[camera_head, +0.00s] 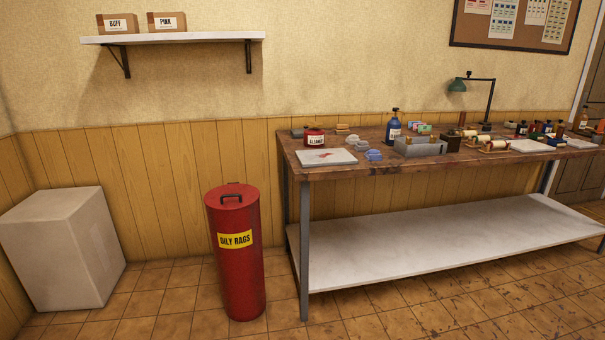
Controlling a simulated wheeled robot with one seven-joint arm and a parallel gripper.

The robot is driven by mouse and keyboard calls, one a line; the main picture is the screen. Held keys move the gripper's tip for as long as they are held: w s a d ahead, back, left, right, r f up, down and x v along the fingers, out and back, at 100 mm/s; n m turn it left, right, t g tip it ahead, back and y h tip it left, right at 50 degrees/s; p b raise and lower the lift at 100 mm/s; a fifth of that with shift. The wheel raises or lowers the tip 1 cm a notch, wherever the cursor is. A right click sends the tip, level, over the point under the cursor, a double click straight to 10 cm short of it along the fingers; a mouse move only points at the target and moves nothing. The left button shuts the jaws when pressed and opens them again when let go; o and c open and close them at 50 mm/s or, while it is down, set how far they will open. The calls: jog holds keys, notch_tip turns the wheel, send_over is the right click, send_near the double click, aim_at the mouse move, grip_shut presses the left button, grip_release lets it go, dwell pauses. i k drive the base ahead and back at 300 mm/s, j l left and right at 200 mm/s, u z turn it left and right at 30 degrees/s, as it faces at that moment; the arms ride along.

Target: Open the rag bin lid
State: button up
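The rag bin (237,275) is a tall red cylinder with a yellow "OILY RAGS" label. It stands upright on the tiled floor, left of the workbench. Its red lid (222,202) lies flat on top and is shut. A small dark part, perhaps a hinge, shows at the back edge of the lid. My gripper is not in view.
A wooden workbench (335,170) with bottles, boxes and tools stands close on the bin's right; its front leg (304,250) is near the bin. A pale box (65,250) stands at left. A wall shelf (180,37) hangs above. The floor between box and bin is clear.

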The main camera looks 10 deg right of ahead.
aim_at(232, 192)
jog(key=i+z, duration=0.15)
jog(key=i, duration=0.55)
jog(key=i+j+z, duration=0.15)
jog(key=i, duration=0.5)
